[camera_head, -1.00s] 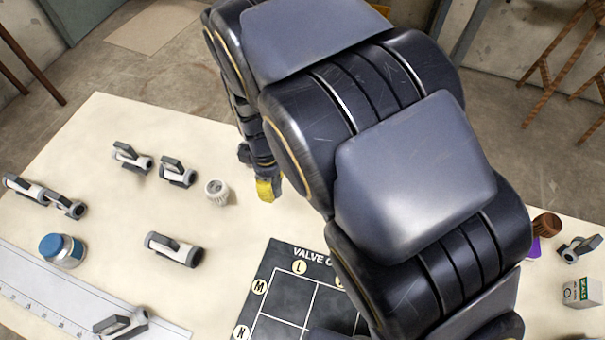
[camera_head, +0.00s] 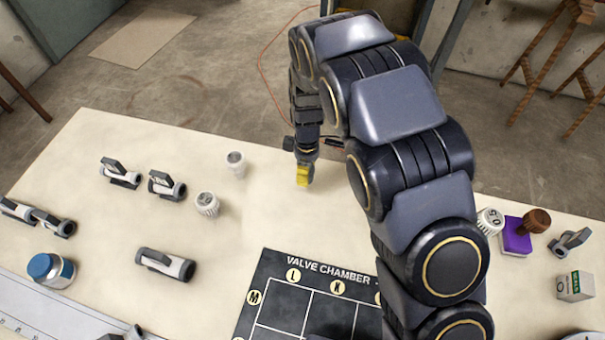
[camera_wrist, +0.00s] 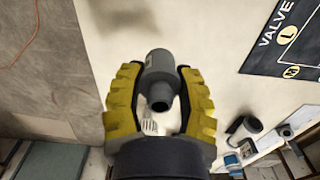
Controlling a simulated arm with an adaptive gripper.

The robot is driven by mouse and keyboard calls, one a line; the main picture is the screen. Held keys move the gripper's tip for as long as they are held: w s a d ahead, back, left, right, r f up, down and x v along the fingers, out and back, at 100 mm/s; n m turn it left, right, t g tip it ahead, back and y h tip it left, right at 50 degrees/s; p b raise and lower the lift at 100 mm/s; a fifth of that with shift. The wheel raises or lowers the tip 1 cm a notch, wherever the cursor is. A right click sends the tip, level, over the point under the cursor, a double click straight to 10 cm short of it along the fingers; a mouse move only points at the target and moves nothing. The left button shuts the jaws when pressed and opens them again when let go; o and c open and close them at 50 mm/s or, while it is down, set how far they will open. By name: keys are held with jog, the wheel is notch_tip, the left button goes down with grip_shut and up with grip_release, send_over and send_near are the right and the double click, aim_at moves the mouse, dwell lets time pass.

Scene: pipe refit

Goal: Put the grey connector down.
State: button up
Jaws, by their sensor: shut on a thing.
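The grey connector (camera_wrist: 158,75), a short cylinder with a narrower open end, is between the two yellow fingers of my gripper (camera_wrist: 160,105) in the wrist view. The fingers are shut on it. In the head view my gripper (camera_head: 303,177) points down over the bare cream table (camera_head: 270,215), beyond the valve chamber board (camera_head: 262,290). The connector cannot be made out there. I cannot tell whether its underside touches the table.
A small white fitting (camera_head: 236,164) and a white ribbed cap (camera_head: 206,204) stand left of my gripper. Several grey-white valve pieces (camera_head: 165,264) and a blue-lidded jar (camera_head: 50,271) lie farther left. A purple block (camera_head: 517,236) and a box (camera_head: 575,286) are right. The table's far edge is near.

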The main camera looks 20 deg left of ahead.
jog(key=w+f, duration=0.1)
jog(key=w+a+f, duration=0.1)
jog(key=f, duration=0.2)
jog(key=shift+w+a, duration=0.25)
jog(key=shift+w, duration=0.15)
jog(key=shift+w+a+f, duration=0.1)
jog(key=shift+f, duration=1.5)
jog(key=o, duration=1.1)
jog(key=shift+f, duration=0.15)
jog(key=shift+c, duration=0.2)
notch_tip(320, 180, up, 12)
jog(key=shift+r, duration=0.2)
